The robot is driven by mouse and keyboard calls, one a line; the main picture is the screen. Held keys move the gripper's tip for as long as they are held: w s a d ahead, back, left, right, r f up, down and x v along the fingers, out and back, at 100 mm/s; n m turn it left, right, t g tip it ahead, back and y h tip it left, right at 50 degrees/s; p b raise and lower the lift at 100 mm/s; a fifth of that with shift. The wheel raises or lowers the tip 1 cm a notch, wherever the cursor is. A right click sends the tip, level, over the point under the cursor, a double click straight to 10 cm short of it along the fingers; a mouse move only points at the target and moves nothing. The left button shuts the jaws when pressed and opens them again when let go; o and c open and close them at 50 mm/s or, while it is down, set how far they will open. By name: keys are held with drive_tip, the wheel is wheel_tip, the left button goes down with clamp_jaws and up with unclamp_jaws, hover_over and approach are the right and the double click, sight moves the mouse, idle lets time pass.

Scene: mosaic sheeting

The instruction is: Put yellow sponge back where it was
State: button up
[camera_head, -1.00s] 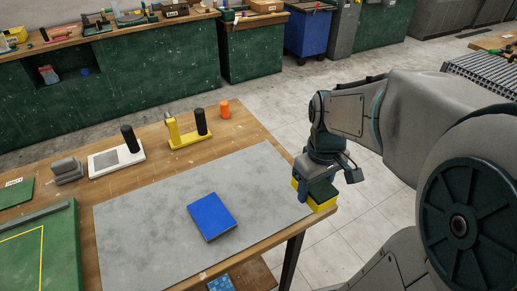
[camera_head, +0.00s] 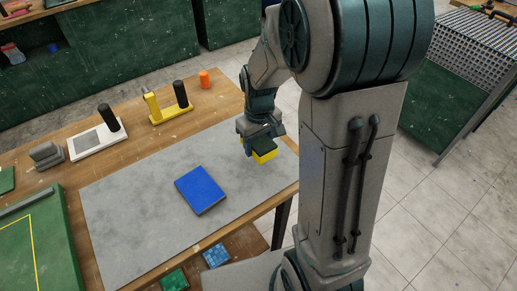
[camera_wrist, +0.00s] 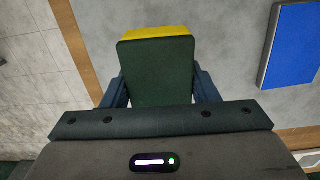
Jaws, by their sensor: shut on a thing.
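The yellow sponge (camera_head: 265,157) has a dark green top layer. It is between the fingers of my gripper (camera_head: 258,142), over the right part of the grey mat (camera_head: 130,205). The sponge also shows in the wrist view (camera_wrist: 157,70), where the gripper's two fingers (camera_wrist: 158,90) close on its sides and its yellow edge shows at the far end. I cannot tell how far it is above the mat. My arm covers part of the area behind and to the right of it.
A blue block (camera_head: 201,190) lies mid-mat. Behind the mat stand a white float (camera_head: 95,142), a yellow-based tool (camera_head: 170,112), an orange cylinder (camera_head: 204,79) and a grey block (camera_head: 46,153). A green board (camera_head: 35,245) is at left. Mosaic sheets (camera_head: 216,255) lie below the bench.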

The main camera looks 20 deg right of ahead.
drive_tip(key=shift+f, duration=2.05)
drive_tip(key=shift+f, duration=0.25)
drive_tip(key=o, duration=1)
drive_tip(key=shift+r, duration=0.1)
drive_tip(key=shift+c, duration=0.2)
